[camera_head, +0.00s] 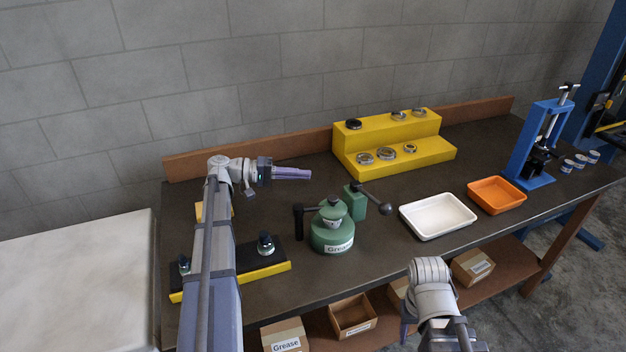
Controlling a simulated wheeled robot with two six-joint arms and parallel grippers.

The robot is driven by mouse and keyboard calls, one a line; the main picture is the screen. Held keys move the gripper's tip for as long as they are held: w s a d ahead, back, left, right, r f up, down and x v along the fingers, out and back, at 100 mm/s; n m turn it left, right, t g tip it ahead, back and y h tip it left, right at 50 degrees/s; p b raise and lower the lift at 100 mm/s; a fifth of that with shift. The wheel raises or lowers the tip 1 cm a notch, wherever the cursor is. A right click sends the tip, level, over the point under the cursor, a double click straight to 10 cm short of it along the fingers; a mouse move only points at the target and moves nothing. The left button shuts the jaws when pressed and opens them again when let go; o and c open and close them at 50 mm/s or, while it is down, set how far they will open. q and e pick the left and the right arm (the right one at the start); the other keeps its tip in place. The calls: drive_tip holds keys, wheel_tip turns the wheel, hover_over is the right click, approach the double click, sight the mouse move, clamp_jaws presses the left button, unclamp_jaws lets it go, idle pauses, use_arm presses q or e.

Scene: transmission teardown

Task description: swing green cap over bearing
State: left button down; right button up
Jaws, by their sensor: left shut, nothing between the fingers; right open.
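The green grease packer (332,238), labelled "Grease", stands mid-bench. A green cap (333,211) sits at its top; whether a bearing is under it I cannot tell. A green block (355,202) stands just behind it on the right, with a dark lever ending in a round knob (385,209). A black upright handle (298,222) is on its left. My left gripper (305,174) is shut and empty, above the bench behind the packer, pointing right and apart from the cap. My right gripper (405,326) is partly seen at the bottom edge, open, in front of the bench.
A yellow stepped stand (350,140) holds several bearings and rings at the back. A white tray (437,232) and an orange tray (497,207) lie right of the packer. A blue press (537,145) stands further right. A black-and-yellow board (280,268) lies front left.

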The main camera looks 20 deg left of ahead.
use_arm(q)
drive_tip(key=a, duration=0.4)
drive_tip(key=shift+a+r, duration=0.3)
idle(0.3)
